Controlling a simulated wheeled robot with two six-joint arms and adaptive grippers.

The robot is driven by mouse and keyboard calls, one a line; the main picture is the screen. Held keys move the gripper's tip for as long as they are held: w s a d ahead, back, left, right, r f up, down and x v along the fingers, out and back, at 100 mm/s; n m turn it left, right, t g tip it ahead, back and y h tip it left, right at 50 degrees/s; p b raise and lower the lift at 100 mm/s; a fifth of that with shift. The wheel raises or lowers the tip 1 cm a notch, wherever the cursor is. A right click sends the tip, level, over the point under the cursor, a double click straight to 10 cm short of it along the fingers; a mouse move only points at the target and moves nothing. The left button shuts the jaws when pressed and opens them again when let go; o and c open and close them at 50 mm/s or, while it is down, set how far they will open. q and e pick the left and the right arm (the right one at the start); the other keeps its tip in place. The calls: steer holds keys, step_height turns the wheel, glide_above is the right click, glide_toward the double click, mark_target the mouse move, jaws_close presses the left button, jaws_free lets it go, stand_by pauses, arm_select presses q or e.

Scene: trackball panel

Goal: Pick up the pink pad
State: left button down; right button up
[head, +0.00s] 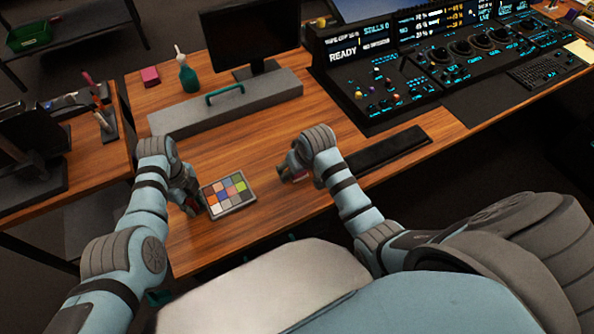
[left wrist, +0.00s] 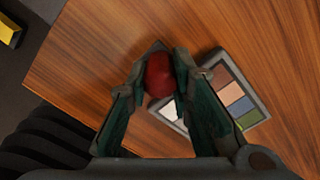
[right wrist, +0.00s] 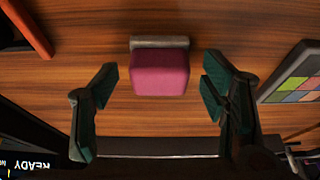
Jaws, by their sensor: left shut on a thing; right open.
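The pink pad (right wrist: 160,74) lies on the wooden desk with a grey strip along its far edge. In the right wrist view it sits between the spread fingers of my right gripper (right wrist: 162,90), a little beyond them, with a gap on each side. In the head view only a sliver of the pad (head: 300,178) shows beside my right gripper (head: 286,172). My left gripper (left wrist: 160,82) is shut on a red ball (left wrist: 158,75) above the desk, at the left of the colour chart; in the head view this gripper (head: 190,207) largely hides the ball.
The colour chart (head: 228,193) lies between the grippers. A long grey box with a green handle (head: 225,97) stands behind. A black bar (head: 388,149) and the control console (head: 385,92) are to the right. Another pink block (head: 150,76) and a green bottle (head: 188,76) stand at the back left.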

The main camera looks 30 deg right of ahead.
steer(key=c, duration=1.2)
step_height(320, 180, up, 10)
steer(key=shift+r, duration=0.1)
steer(key=shift+c, duration=0.2)
